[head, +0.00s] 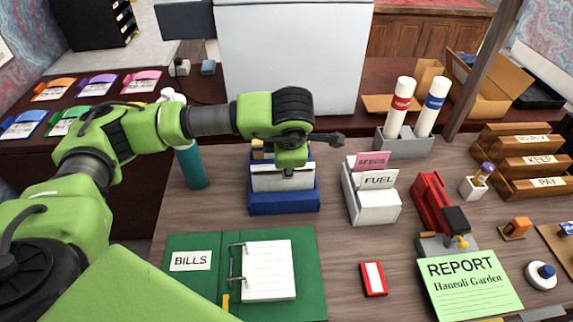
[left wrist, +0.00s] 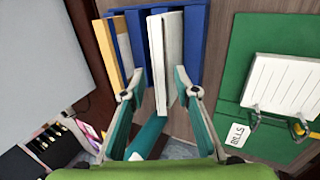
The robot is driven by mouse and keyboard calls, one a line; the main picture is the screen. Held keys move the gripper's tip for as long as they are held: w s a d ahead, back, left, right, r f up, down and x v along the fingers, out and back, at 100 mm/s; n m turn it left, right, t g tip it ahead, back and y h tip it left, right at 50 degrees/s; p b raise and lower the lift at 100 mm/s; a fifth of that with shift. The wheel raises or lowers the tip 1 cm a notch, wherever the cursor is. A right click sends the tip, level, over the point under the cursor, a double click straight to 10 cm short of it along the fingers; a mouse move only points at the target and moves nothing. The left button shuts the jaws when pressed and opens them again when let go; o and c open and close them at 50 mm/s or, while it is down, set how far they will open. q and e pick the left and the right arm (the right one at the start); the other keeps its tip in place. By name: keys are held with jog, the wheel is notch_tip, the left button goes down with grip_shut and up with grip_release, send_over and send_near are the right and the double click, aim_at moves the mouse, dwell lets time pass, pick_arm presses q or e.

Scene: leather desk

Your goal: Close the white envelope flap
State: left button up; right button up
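A blue holder (head: 284,202) stands on the desk with a white envelope (head: 282,183) upright in it and a tan piece behind. In the left wrist view the white envelope (left wrist: 172,50) shows edge-on in the blue holder (left wrist: 196,30). My left gripper (head: 288,172) points down over the holder. In the left wrist view its two fingers (left wrist: 160,85) are spread apart, with the white envelope's edge between them. I cannot tell if they touch it. The gripper and arm hide the envelope's upper part, and I cannot make out the flap's angle. My right gripper is not in view.
A teal bottle (head: 191,166) stands left of the holder. A white box with FUEL cards (head: 372,203) stands right. The green BILLS folder (head: 205,285) lies in front, and a white monitor (head: 290,50) is behind. A red stapler-like tool (head: 432,200) is further right.

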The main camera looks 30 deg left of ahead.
pick_arm(q)
jog(key=v, duration=1)
jog(key=shift+f, duration=0.1)
